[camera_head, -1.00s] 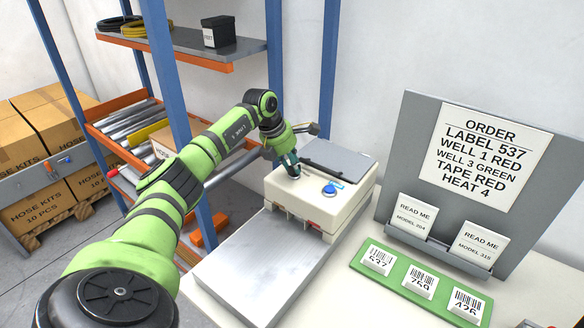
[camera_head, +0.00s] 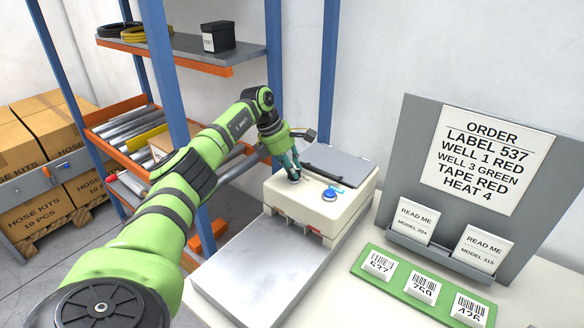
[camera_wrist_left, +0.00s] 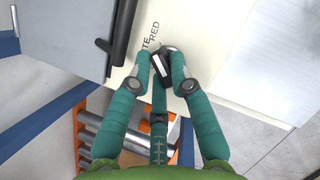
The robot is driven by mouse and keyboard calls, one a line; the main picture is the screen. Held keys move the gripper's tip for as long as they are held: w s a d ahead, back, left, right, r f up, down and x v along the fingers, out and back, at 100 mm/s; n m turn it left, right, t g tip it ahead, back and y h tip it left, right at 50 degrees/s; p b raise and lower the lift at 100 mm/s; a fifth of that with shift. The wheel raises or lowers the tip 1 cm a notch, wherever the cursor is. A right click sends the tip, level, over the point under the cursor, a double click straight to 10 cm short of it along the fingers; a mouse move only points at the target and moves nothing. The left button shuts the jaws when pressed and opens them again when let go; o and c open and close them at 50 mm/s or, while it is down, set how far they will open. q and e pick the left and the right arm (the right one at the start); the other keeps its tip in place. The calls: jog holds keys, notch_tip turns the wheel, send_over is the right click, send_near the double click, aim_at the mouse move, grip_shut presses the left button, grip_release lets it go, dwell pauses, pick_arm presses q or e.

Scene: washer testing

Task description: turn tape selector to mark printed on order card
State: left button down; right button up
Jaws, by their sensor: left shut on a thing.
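The order card (camera_head: 494,158) on the grey board reads "TAPE RED". The tape selector is a small dark knob with a white mark (camera_wrist_left: 162,69) on the cream machine (camera_head: 345,204). In the left wrist view, the printed word "RED" (camera_wrist_left: 154,31) and letters "TE" are just beyond the knob. My left gripper (camera_head: 294,177) points down onto the machine's top, left of a blue button (camera_head: 330,194). In the left wrist view its teal fingers (camera_wrist_left: 160,75) are shut around the knob. They hide part of it, and I cannot tell exactly where its mark points. My right gripper is out of view.
A grey lid (camera_head: 338,162) is at the machine's back. A metal plate (camera_head: 250,270) lies in front of it. A green tray (camera_head: 392,286) with barcode labels and two "READ ME" cards are to the right. A blue-posted shelf (camera_head: 185,45) stands behind my left arm.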

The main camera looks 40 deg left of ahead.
pick_arm(q)
jog(key=c, duration=1.1)
grip_release()
jog(key=shift+r, duration=0.1)
jog(key=v, duration=1.1)
jog(key=shift+s+r, duration=0.1)
jog(key=shift+r, duration=0.3)
